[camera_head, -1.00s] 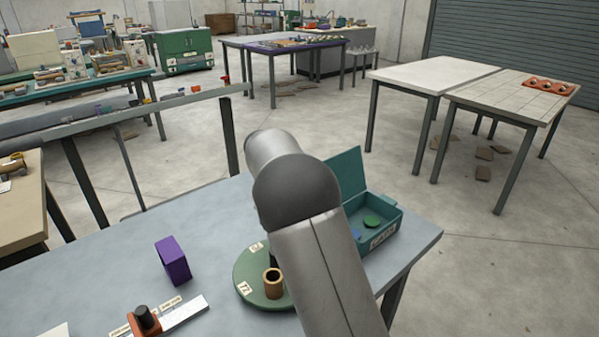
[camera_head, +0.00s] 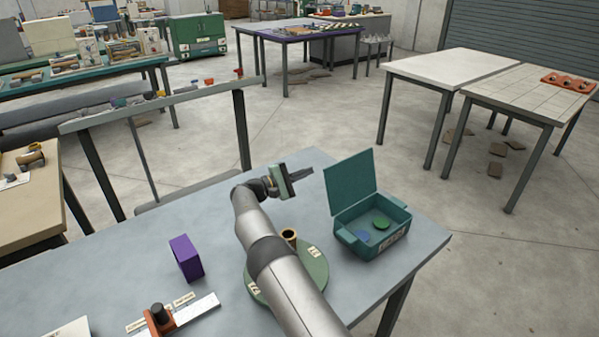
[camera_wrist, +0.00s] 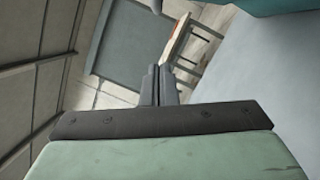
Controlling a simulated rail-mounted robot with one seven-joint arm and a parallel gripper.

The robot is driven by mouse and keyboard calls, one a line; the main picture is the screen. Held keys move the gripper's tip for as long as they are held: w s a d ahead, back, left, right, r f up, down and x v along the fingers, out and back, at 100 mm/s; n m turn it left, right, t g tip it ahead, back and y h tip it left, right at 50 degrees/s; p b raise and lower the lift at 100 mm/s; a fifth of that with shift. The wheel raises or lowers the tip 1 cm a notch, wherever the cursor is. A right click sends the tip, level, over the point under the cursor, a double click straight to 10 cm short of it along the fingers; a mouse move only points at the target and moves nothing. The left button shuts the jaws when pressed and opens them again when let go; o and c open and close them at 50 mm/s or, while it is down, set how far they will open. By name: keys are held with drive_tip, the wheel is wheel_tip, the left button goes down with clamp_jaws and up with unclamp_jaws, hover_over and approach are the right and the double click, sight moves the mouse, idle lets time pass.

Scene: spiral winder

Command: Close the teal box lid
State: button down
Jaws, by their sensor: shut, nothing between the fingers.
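The teal box (camera_head: 372,229) stands at the right end of the grey-blue table. Its teal lid (camera_head: 350,183) is open and stands up from the rear left side, leaning back slightly. In the wrist view the closed fingers (camera_wrist: 159,84) show, with a teal part (camera_wrist: 285,6) at the top right edge.
On the table (camera_head: 130,270) are a purple block (camera_head: 186,258), a green round plate (camera_head: 318,270) with a brass-coloured bushing (camera_head: 289,236), and a white strip with an orange and black fixture (camera_head: 159,318). Free tabletop lies between the purple block and the far edge.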

sight(347, 179)
drive_tip(key=s+d+r+p, duration=0.1)
drive_tip(key=d+r+p, duration=0.1)
drive_tip(key=d, duration=0.4)
drive_tip(key=shift+d+r+p, duration=0.25)
drive_tip(key=shift+d+p, duration=0.05)
drive_tip(key=shift+p, duration=0.6)
drive_tip(key=shift+s+a+r, duration=0.1)
drive_tip(key=shift+s+a, duration=0.05)
